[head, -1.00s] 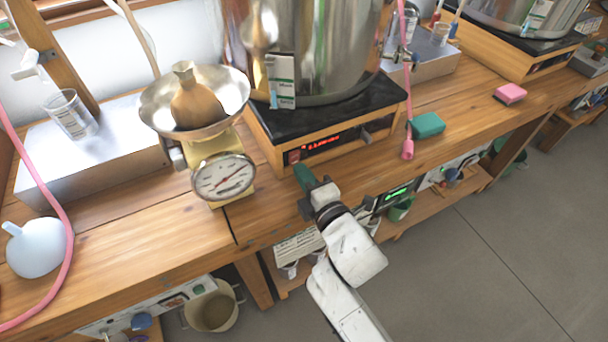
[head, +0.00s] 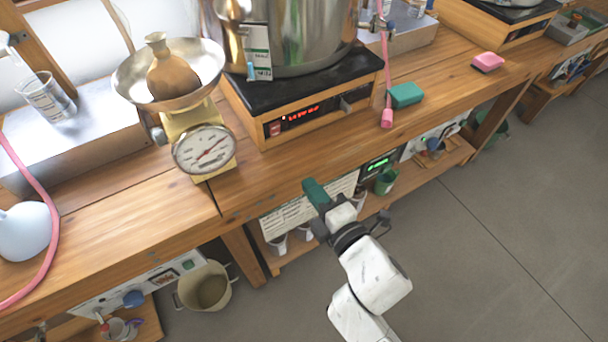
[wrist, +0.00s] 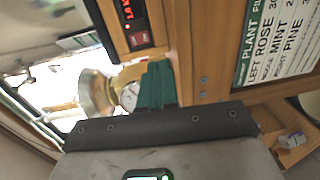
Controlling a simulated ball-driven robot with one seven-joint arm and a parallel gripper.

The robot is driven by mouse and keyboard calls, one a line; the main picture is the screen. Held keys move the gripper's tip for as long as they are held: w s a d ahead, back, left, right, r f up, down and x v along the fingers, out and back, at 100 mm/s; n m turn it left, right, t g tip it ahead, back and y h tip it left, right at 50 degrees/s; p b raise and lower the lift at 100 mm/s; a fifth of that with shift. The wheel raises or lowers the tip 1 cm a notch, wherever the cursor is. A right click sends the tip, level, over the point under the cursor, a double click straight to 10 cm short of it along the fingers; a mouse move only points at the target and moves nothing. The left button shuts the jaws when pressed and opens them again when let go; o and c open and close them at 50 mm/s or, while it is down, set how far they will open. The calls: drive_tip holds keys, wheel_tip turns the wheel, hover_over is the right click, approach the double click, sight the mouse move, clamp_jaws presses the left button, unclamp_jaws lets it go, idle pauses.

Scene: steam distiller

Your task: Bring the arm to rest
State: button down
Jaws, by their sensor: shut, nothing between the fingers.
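My gripper (head: 314,190) has green fingers and is at the end of my white arm, in front of the wooden bench's front edge in the head view. The fingers are shut with nothing between them. In the wrist view my gripper (wrist: 158,68) points toward the bench front, with its two green fingers side by side. The bench (head: 290,165) stands beyond it. A gap between the fingertips and the bench wood cannot be judged for sure.
A hotplate (head: 300,110) bears a large steel pot (head: 310,35). A green block (head: 406,95) and pink block (head: 488,62) lie to the right. The floor (head: 480,260) at right is clear.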

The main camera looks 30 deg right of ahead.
drive_tip(key=shift+s, duration=0.55)
drive_tip(key=s+d+f+m+g+h+p, duration=0.35)
drive_tip(key=s+d+m+g+p, duration=0.2)
drive_tip(key=d+m+g, duration=0.35)
drive_tip(key=s+a+m+g+y+p, duration=0.1)
drive_tip(key=s+m+g+y+p, duration=0.2)
drive_tip(key=s+m+g, duration=0.4)
drive_tip(key=s+m+p, duration=0.1)
drive_tip(key=s+m, duration=0.1)
drive_tip(key=s, duration=0.5)
drive_tip(key=shift+s+a+f, duration=0.15)
drive_tip(key=shift+s+a, duration=0.05)
